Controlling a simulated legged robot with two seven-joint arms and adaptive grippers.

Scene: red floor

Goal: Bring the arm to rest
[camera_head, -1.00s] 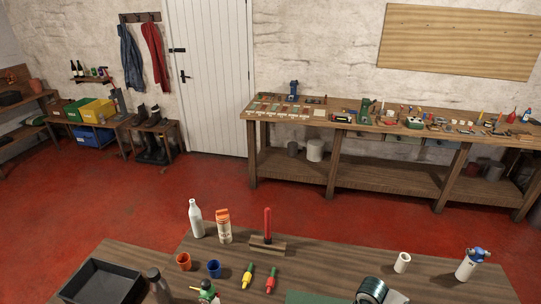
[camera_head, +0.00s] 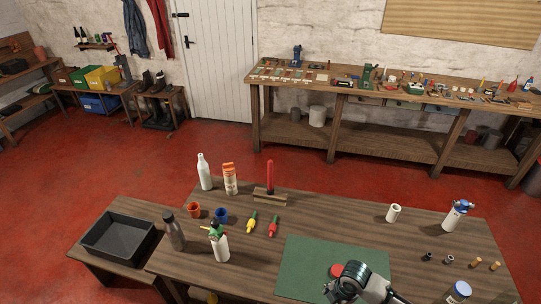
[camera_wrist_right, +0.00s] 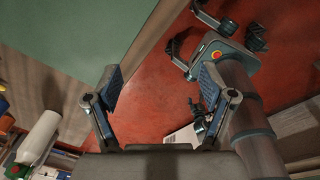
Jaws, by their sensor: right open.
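My right arm (camera_head: 362,280) comes in at the bottom of the head view, over the front part of the green mat (camera_head: 305,262). In the right wrist view my right gripper (camera_wrist_right: 160,84) is open, with its two fingers wide apart and nothing between them. Red floor shows beyond the fingers, with the green mat (camera_wrist_right: 70,35) and the table's edge at upper left.
A red round thing (camera_head: 337,270) lies on the mat beside my arm. A spray bottle (camera_head: 219,244), a dark bottle (camera_head: 173,230) and a blue cup (camera_head: 221,215) stand left. A black tray (camera_head: 119,238) is farther left. A blue-lidded jar (camera_head: 457,292) stands right.

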